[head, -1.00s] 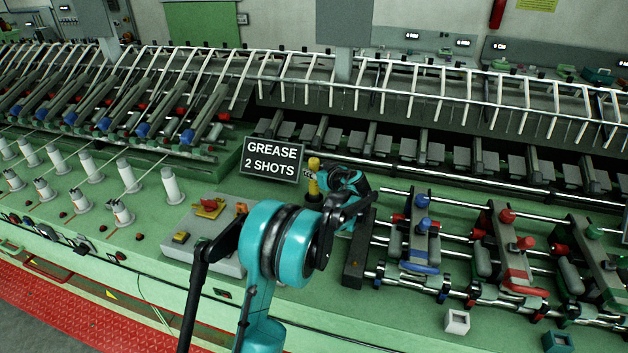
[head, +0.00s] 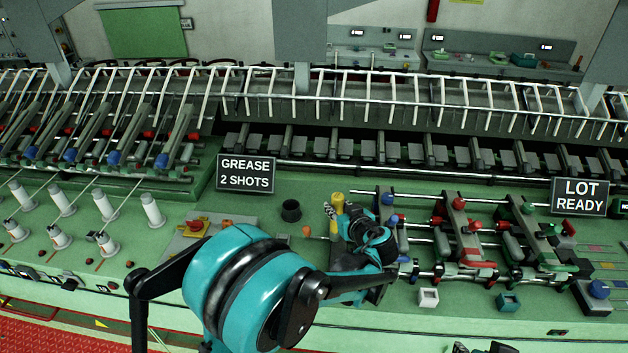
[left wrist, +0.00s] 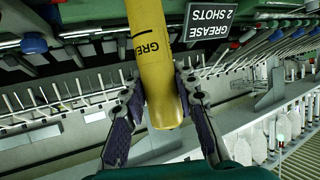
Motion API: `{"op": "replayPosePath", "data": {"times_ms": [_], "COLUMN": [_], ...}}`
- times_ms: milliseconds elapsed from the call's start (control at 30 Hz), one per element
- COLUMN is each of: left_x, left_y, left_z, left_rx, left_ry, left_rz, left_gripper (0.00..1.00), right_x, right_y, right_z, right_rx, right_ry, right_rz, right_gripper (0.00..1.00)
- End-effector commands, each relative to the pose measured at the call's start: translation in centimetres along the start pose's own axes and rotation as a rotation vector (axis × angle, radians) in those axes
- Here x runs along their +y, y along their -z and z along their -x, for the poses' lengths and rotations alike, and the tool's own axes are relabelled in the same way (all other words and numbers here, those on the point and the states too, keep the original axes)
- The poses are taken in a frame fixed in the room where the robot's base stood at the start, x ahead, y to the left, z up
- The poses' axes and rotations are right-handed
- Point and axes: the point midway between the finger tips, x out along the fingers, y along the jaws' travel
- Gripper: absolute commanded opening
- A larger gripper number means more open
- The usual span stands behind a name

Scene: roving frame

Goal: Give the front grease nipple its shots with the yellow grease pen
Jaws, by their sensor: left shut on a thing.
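The yellow grease pen (head: 338,200) stands roughly upright in my left gripper (head: 338,222), above the green deck left of the roller stands. In the left wrist view the pen (left wrist: 155,70) shows black lettering, and the two fingers (left wrist: 155,115) are shut on either side of it. The pen's lower end is hidden behind the gripper and arm in the head view. I cannot make out the front grease nipple. Dark parts at the bottom edge look like my right gripper (head: 485,347); its fingers are mostly cut off.
A black cup (head: 291,210) stands left of the pen, behind a small orange piece (head: 307,230). A "GREASE 2 SHOTS" sign (head: 246,173) stands further left. Roller stands with rods (head: 465,235) fill the right. White (head: 428,297) and teal (head: 508,302) blocks lie in front.

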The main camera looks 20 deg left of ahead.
Motion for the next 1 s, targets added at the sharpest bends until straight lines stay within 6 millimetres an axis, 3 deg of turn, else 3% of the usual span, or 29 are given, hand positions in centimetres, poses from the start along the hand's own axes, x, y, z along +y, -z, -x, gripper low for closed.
{"op": "replayPosePath", "data": {"times_ms": [100, 233, 767, 1000], "left_x": [0.3, 0.3, 0.3, 0.3], "left_y": [-0.2, -0.6, -0.9, -2.7], "left_z": [2.4, 3.3, 3.3, 2.5], "left_rx": [0.001, 0.002, 0.001, 0.001], "left_ry": [-0.028, -0.039, -0.040, -0.040], "left_rz": [-0.012, -0.017, -0.017, -0.017], "left_gripper": [0.00, 0.00, 0.00, 0.00], "right_x": [0.0, 0.0, 0.0, 0.0], "right_y": [0.7, 0.8, 0.5, -0.7], "right_z": [1.0, 1.2, 0.6, -0.9], "right_rx": [0.000, 0.000, 0.000, 0.000], "right_ry": [0.000, 0.000, 0.000, 0.000], "right_rz": [0.000, 0.000, 0.000, 0.000], "right_gripper": [0.40, 0.40, 0.40, 0.40]}}
